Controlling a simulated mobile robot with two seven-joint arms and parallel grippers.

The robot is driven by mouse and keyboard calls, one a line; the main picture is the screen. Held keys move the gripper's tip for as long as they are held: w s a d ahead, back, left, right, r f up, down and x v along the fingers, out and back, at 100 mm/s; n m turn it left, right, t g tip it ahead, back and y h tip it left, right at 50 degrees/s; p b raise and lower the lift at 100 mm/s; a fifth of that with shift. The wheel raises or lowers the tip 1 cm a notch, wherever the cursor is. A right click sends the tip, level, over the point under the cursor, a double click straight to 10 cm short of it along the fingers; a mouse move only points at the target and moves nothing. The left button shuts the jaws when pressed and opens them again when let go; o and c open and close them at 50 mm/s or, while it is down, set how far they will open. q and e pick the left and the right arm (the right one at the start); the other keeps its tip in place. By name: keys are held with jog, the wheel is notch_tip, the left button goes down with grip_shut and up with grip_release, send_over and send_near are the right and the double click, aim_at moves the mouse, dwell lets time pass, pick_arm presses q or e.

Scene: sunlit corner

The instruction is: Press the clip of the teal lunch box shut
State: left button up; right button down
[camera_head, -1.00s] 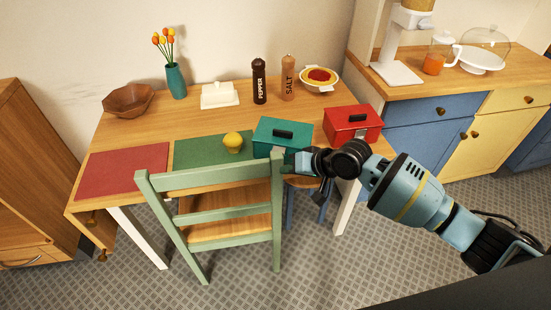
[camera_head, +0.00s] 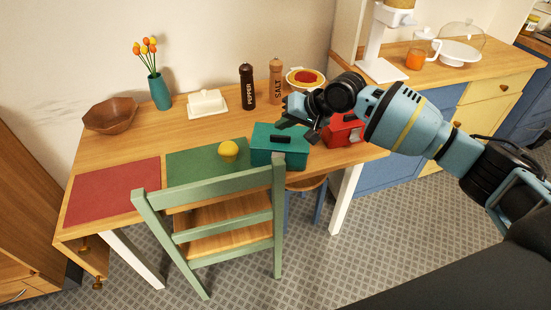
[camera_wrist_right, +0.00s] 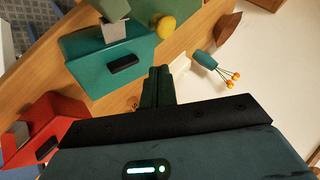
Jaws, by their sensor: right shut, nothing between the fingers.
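The teal lunch box (camera_head: 290,160) stands on the table behind the green chair, with its lid down and a black handle on top. It also shows in the right wrist view (camera_wrist_right: 85,50). A grey clip (camera_wrist_right: 116,33) stands out at its front side there; whether it is latched I cannot tell. In the head view the clip cannot be made out. My right gripper (camera_head: 287,115) is shut and empty, above and behind the box, apart from it. Its fingers also show in the wrist view (camera_wrist_right: 158,85). My left gripper is not in view.
A red lunch box (camera_head: 345,132) stands right of the teal one, partly behind my right arm. A green chair (camera_head: 215,190) stands close in front. A yellow cup-like thing (camera_head: 228,150) is on the green mat (camera_head: 190,160). Pepper (camera_head: 247,88) and salt (camera_head: 276,82) mills stand behind.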

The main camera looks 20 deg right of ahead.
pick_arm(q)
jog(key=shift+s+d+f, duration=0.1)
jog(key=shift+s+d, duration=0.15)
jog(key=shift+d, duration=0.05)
pick_arm(e)
jog(key=shift+s, duration=0.1)
jog(key=b, duration=0.4)
send_over(283, 151)
jog(key=s+a, duration=0.1)
jog(key=s, duration=0.3)
notch_tip(283, 151, down, 7)
jog(key=shift+a, duration=0.1)
jog(key=shift+s+a+f, duration=0.1)
jog(key=shift+f, duration=0.65)
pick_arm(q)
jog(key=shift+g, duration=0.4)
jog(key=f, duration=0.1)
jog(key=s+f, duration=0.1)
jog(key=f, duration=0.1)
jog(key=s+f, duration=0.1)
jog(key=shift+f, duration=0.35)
pick_arm(e)
jog(key=shift+f, duration=0.1)
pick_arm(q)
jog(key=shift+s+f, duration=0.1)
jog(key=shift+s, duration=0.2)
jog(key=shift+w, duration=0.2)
pick_arm(e)
jog(key=shift+f, duration=0.15)
